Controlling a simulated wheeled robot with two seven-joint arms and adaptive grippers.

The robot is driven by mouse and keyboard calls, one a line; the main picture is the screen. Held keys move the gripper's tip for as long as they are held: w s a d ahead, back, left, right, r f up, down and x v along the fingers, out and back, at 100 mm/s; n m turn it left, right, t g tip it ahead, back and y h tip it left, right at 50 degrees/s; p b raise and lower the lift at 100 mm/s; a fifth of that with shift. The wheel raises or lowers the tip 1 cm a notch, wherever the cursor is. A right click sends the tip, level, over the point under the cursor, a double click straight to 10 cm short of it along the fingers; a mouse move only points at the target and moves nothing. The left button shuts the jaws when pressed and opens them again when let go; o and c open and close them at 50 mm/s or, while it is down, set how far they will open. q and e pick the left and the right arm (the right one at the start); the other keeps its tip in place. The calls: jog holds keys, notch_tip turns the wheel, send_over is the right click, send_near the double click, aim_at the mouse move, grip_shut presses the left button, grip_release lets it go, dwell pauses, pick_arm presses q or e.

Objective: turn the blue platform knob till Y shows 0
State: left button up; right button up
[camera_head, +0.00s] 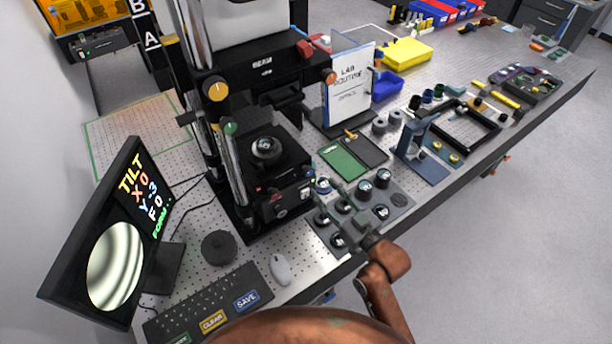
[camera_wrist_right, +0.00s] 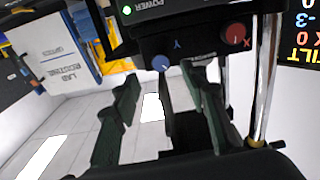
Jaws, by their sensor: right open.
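The blue platform knob (camera_wrist_right: 162,63), with a blue Y beside it, is on the dark front panel of the instrument in the right wrist view. The red X knob (camera_wrist_right: 235,33) is to its right. My right gripper (camera_wrist_right: 161,78) is open, its two fingers pointing toward the panel on either side of the blue knob's line, with nothing between them. I cannot tell any contact with the knob. In the head view my right gripper (camera_head: 329,198) is by the instrument's front right corner. The monitor (camera_head: 141,190) reads X 0, Y -3, F 0, above curved fringes. My left gripper is not in view.
A tray of several round optics (camera_head: 400,199) lies under and beside my right gripper. A mouse (camera_head: 280,269), keyboard (camera_head: 205,307) and dark round puck (camera_head: 218,247) are at the near left. The lab routine board (camera_head: 350,88) stands behind. The floor at right is clear.

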aim_at(309, 174)
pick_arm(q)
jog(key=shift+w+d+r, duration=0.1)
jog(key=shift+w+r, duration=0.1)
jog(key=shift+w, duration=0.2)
pick_arm(e)
jog(key=x, duration=0.7)
jog(key=shift+w+a, duration=0.2)
jog(key=shift+a, duration=0.05)
jog(key=shift+c, duration=0.3)
grip_shut()
pick_arm(q)
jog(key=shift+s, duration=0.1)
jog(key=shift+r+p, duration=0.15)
jog(key=shift+p, duration=0.15)
pick_arm(e)
jog(key=m+p, duration=0.4)
jog(key=p, duration=0.1)
jog(key=shift+r+p, duration=0.2)
jog(key=shift+p, duration=0.1)
pick_arm(q)
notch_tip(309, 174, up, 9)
jog(key=p, duration=0.3)
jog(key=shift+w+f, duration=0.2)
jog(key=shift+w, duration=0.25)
pick_arm(e)
jog(key=shift+f+m, duration=0.15)
jog(key=shift+m, duration=1.35)
